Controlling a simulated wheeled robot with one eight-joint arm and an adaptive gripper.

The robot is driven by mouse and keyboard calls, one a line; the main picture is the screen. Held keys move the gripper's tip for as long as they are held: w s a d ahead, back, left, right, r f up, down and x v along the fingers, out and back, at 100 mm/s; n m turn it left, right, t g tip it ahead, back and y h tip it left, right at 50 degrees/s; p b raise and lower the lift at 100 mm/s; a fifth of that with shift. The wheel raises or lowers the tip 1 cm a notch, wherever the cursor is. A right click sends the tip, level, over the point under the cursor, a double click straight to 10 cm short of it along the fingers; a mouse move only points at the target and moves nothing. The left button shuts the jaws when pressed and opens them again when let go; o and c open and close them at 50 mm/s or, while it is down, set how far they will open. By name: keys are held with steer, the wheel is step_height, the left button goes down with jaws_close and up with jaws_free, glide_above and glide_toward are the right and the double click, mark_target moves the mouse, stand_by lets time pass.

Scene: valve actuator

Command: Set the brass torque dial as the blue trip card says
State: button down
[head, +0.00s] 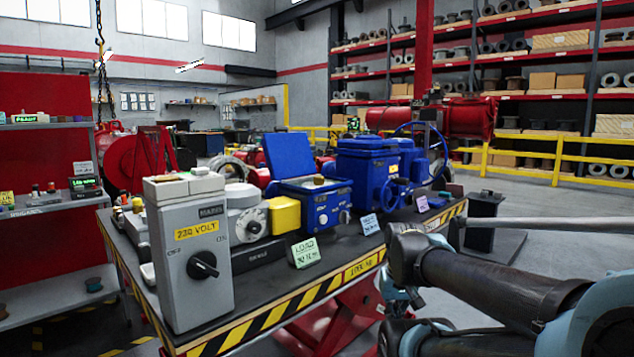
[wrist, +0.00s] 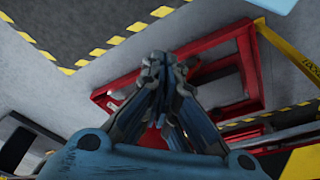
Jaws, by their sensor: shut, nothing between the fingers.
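A blue actuator box (head: 322,204) stands on the bench in the head view with its lid raised. A small brass-coloured round piece (head: 319,180), which looks like the torque dial, sits in its open top; its setting is too small to read. The blue card (head: 369,224) stands at the bench's front edge, right of the box; its writing is too small to read. My gripper (wrist: 163,65) is shut and empty in the wrist view, pointing toward the floor and the red lift frame (wrist: 238,75), away from the box. I cannot make out its fingertips in the head view.
A grey switch box (head: 190,260) marked 230 VOLT stands at the bench's near left. A green LOAD card (head: 305,252) and a purple card (head: 422,204) stand along the striped bench edge. A larger blue housing (head: 366,172) with a handwheel stands right of the open box.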

steer(key=c, duration=2.3)
jaws_free()
steer(key=o, duration=0.5)
steer(key=shift+s+r, duration=0.25)
steer(key=shift+r, duration=0.05)
steer(key=shift+c, duration=0.2)
steer(key=o, duration=0.7)
steer(key=shift+n, duration=0.3)
steer(key=r, duration=0.1)
steer(key=w+r, duration=0.1)
steer(key=r, duration=0.2)
steer(key=shift+w+a, duration=0.2)
steer(key=shift+w, duration=0.1)
step_height(320, 180, up, 45)
steer(key=n+g, duration=0.2)
steer(key=n, duration=0.9)
glide_above(319, 180)
steer(key=w, duration=0.2)
steer(key=f, duration=1.7)
steer(key=shift+w+a+f, duration=0.15)
steer(key=shift+a+f, duration=0.05)
steer(key=shift+f, duration=0.05)
